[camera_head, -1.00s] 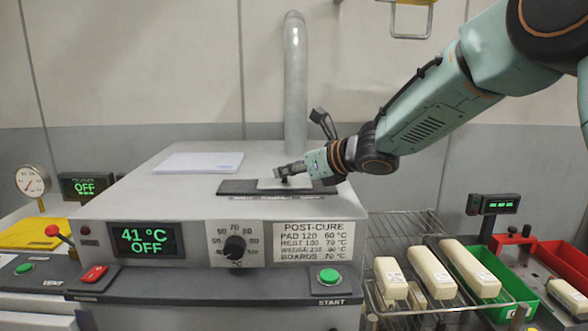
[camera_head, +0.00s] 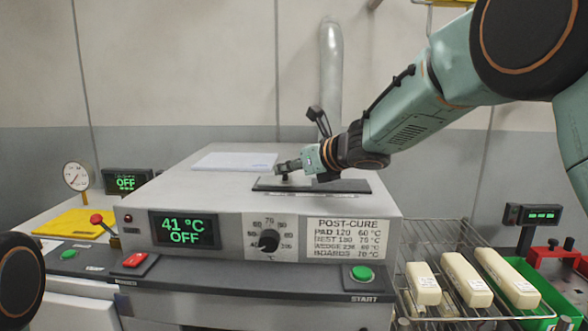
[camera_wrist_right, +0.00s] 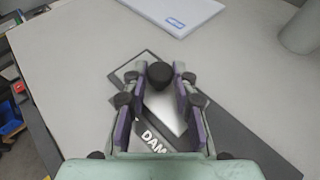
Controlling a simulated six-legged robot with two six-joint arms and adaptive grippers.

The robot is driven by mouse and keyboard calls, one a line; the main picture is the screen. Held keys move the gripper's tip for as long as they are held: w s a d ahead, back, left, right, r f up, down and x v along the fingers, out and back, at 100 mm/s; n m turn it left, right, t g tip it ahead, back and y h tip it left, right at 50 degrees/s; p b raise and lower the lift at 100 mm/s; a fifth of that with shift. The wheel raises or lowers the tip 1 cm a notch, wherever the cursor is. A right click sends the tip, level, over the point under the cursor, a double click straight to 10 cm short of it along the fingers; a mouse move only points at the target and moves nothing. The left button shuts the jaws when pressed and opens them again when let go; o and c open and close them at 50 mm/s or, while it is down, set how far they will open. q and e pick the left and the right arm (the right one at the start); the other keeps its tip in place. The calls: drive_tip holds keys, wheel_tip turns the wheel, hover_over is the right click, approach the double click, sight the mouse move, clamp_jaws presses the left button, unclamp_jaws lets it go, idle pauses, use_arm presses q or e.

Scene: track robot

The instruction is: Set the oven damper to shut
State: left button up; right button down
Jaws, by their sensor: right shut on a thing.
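The oven damper is a flat dark track (camera_head: 345,187) with a small black knob (camera_head: 286,177) on the oven's top. My right gripper (camera_head: 287,167) reaches in from the right and is shut on the knob, near the track's left end. In the right wrist view the knob (camera_wrist_right: 160,75) sits between the fingertips, above a pale metal plate (camera_wrist_right: 166,112). White letters "DAM" show there; the rest of the word is hidden by the gripper. My left gripper is not in view.
The oven display (camera_head: 184,230) reads 41 °C OFF. White paper (camera_head: 235,161) lies behind the track, and a grey pipe (camera_head: 331,80) rises at the back. A wire rack (camera_head: 425,235) with pale blocks stands at the right. The oven top left of the track is clear.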

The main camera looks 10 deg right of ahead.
drive_tip(key=c, duration=1.4)
unclamp_jaws()
drive_tip(key=shift+a+r, duration=0.15)
drive_tip(key=shift+r, duration=0.3)
drive_tip(key=o, duration=0.3)
drive_tip(key=shift+a+f, duration=0.1)
drive_tip(key=shift+f, duration=0.1)
drive_tip(key=shift+d, duration=0.25)
drive_tip(key=v, duration=1.1)
drive_tip(key=shift+d, duration=0.1)
drive_tip(key=shift+s+d, duration=0.1)
drive_tip(key=shift+s, duration=0.2)
drive_tip(key=shift+s+r, duration=0.1)
drive_tip(key=shift+d, duration=0.1)
